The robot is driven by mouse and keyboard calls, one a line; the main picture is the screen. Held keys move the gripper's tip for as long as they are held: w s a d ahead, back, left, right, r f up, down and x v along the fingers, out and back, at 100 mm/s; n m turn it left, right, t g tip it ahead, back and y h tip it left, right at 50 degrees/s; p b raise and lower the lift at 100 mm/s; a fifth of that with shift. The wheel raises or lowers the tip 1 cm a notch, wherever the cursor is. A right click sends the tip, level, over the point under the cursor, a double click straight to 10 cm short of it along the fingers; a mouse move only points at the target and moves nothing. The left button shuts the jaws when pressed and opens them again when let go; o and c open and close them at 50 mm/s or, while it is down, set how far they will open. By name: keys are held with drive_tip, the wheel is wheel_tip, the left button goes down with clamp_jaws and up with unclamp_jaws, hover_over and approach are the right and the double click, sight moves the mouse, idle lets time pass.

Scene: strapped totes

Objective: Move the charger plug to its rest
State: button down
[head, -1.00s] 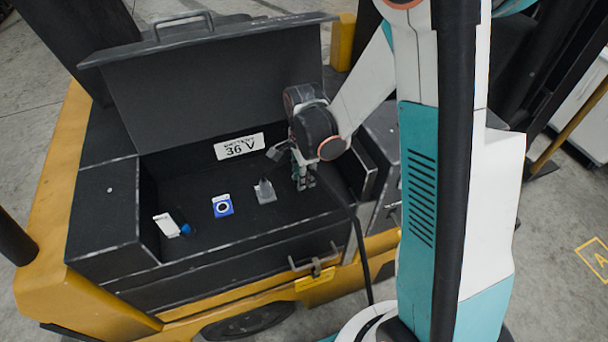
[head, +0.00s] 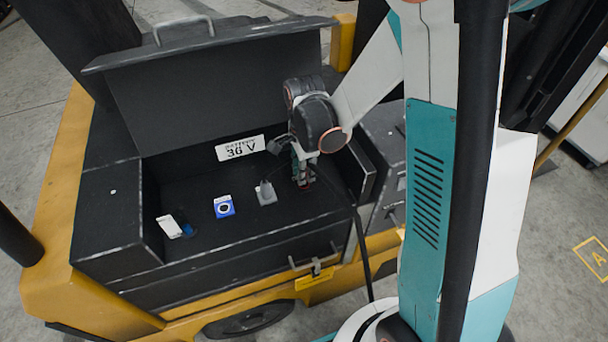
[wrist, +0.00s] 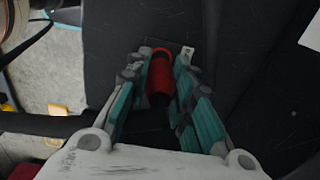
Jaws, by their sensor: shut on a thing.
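A red cylinder (wrist: 161,78) with a dark near end, which looks like the charger plug, stands between the fingers of my gripper (wrist: 163,82) in the wrist view. My gripper is shut on it. In the head view my gripper (head: 303,180) points down inside the right end of the open black battery box (head: 190,262), with a bit of red just below the fingertips. A grey block (head: 266,194) sits on the box floor to the left of my gripper. I cannot tell which piece is the plug's rest.
A blue square with a ring (head: 224,207) and a white piece (head: 169,227) lie further left. The raised lid (head: 215,95) and a "36 V" label (head: 240,148) are behind. A black cable (head: 360,240) hangs over the box's right front edge.

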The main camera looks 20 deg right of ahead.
drive_tip(key=shift+r+p, duration=0.85)
drive_tip(key=shift+r, duration=0.75)
drive_tip(key=shift+r, duration=0.1)
